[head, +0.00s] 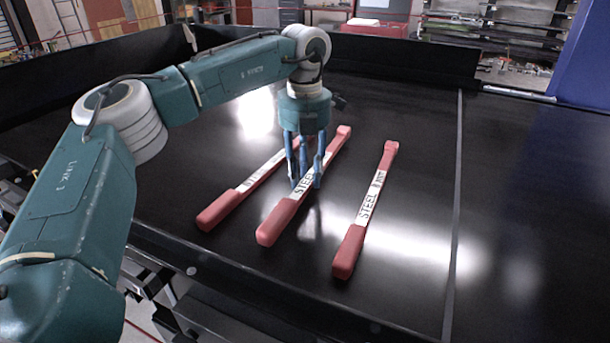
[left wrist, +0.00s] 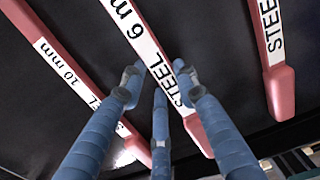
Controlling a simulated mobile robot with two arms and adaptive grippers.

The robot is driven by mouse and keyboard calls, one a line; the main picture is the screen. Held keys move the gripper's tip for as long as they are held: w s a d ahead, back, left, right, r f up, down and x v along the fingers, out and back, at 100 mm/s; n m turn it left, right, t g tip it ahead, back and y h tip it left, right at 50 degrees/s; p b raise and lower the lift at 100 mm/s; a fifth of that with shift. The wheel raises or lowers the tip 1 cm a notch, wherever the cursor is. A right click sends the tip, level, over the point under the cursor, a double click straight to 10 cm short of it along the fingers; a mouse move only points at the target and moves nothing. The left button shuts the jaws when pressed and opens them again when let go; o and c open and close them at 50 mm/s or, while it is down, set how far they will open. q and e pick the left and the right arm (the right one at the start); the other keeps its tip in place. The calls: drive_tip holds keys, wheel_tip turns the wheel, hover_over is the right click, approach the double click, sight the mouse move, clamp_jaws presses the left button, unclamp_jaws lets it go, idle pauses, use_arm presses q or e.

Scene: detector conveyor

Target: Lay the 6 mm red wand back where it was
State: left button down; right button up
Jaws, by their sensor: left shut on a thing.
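The 6 mm red wand (head: 270,231) is the middle one of three similar red wands with white labels. In the left wrist view its label (left wrist: 140,38) reads "6 m" and "STEEL". My left gripper (head: 304,182) points down, its blue fingers (left wrist: 157,82) shut on this wand at the label. The wand lies slanted, thick end toward the front. Whether it touches the black belt or hangs just above it, I cannot tell. The fingers hide part of the label.
The 10 mm wand (head: 221,209) lies close on the left, its far end partly hidden by my gripper. Another steel wand (head: 349,252) lies on the right, apart. The black belt (head: 410,215) is clear further right. Dark side walls (head: 400,53) border it at the back.

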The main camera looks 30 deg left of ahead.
sight(304, 179)
use_arm(q)
drive_tip(key=shift+w+f, duration=0.1)
drive_tip(key=shift+f, duration=0.75)
drive_tip(key=shift+f, duration=0.15)
drive_tip(key=c, duration=1.3)
unclamp_jaws()
drive_tip(key=shift+r, duration=0.4)
wheel_tip(304, 179, up, 12)
drive_tip(key=b, duration=0.2)
drive_tip(key=shift+f, duration=0.25)
